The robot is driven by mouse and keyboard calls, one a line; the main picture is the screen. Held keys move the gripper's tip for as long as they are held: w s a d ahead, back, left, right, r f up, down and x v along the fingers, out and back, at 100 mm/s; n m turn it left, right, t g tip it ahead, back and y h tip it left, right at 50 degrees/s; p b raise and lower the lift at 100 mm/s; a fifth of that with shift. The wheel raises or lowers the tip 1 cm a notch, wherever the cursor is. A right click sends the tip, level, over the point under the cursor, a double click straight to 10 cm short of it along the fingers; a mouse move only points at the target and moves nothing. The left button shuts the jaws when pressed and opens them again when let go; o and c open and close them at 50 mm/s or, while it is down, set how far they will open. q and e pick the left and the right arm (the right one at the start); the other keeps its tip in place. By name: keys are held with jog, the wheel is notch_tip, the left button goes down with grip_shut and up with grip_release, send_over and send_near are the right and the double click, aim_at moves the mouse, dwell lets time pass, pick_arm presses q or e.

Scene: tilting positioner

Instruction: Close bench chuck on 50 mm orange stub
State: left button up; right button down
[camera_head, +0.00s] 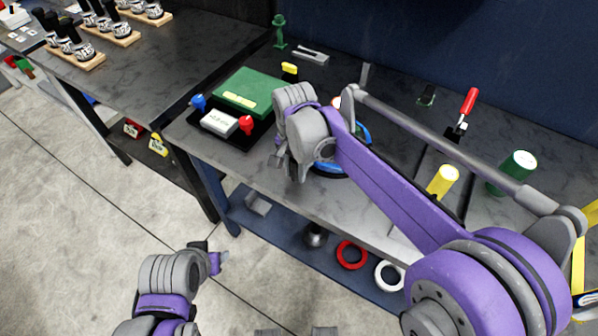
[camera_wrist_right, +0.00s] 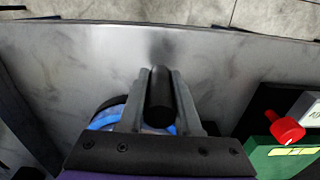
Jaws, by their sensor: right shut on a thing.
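My right gripper (camera_head: 284,158) is over the front of the bench. In the right wrist view its two fingers (camera_wrist_right: 163,88) are shut on a black rounded bar (camera_wrist_right: 160,105), which looks like a handle. A blue ring-shaped part (camera_head: 330,172), probably of the bench chuck, lies behind and below my right wrist. It also shows in the right wrist view (camera_wrist_right: 107,115), beside the fingers. My arm hides most of the chuck, and I cannot make out the orange stub. My left gripper (camera_head: 222,259) hangs low in front of the bench, apart from everything; its finger opening is unclear.
A green block (camera_head: 248,90), a white labelled box (camera_head: 219,122) and red and blue knobs sit left of my right gripper. A yellow cylinder (camera_head: 443,181), a green cylinder (camera_head: 516,170) and a red-handled clamp (camera_head: 464,110) stand at right. Red and white rings (camera_head: 352,254) lie on the lower shelf.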

dwell(0.3)
jog(key=c, duration=0.6)
grip_release()
jog(key=shift+w+a, duration=0.1)
jog(key=shift+w, duration=0.05)
jog(key=shift+r, duration=0.1)
notch_tip(320, 180, up, 11)
jog(key=shift+f+p, duration=0.15)
jog(key=shift+p, duration=0.2)
jog(key=s+d+f+n+t, duration=0.1)
jog(key=s+d+f+n, duration=0.1)
jog(key=s+d+f, duration=0.2)
jog(key=s+d+f+n+t, duration=0.2)
jog(key=s+d+f, duration=0.2)
jog(key=s+d, duration=0.3)
jog(key=s+d+f+n+t, duration=0.2)
jog(key=s+d+f+n, duration=0.1)
jog(key=s, duration=0.5)
jog(key=shift+s+d+f+p, duration=0.1)
jog(key=shift+d+f+p, duration=0.15)
jog(key=shift+d, duration=0.35)
jog(key=shift+d+f+p, duration=0.15)
jog(key=shift+d+f, duration=0.2)
jog(key=shift+d, duration=0.2)
